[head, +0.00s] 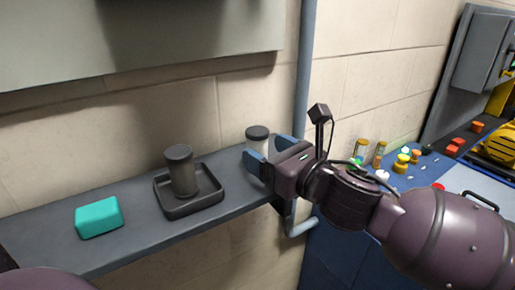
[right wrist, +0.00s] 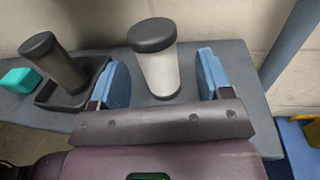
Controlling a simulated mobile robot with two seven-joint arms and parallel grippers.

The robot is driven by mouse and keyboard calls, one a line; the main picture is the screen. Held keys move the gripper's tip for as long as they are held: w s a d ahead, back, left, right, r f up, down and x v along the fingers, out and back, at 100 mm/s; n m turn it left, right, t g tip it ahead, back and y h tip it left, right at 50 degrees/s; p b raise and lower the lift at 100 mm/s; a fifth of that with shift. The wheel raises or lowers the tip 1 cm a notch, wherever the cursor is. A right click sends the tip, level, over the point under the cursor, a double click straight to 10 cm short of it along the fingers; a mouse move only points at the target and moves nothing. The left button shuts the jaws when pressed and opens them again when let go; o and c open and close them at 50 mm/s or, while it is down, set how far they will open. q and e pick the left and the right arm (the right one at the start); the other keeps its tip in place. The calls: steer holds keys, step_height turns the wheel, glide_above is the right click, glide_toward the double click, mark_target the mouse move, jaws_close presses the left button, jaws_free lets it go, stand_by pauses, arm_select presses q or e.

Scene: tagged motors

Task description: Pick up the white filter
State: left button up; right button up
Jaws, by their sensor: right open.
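The white filter (head: 259,142) is a white cylinder with a dark grey cap, upright near the right end of a grey shelf. It also shows in the right wrist view (right wrist: 161,73). My right gripper (head: 269,154) is open, with its blue fingers on either side of the filter. In the right wrist view the filter stands between the two fingers, with gaps to both. In the head view the near finger and the gripper hide the lower part of the filter. My left gripper is not in view.
A dark grey cylinder (head: 181,171) stands in a dark square tray (head: 186,207) on the shelf (head: 142,235), left of the filter. A teal block (head: 99,217) lies further left. A blue-grey vertical pipe (head: 305,65) rises behind the shelf's right end. Small coloured parts cover a workbench at right.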

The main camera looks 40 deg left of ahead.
mark_target(252, 143)
steer(key=shift+p+x, duration=0.45)
steer(key=shift+x, duration=1.85)
steer(key=c, duration=1)
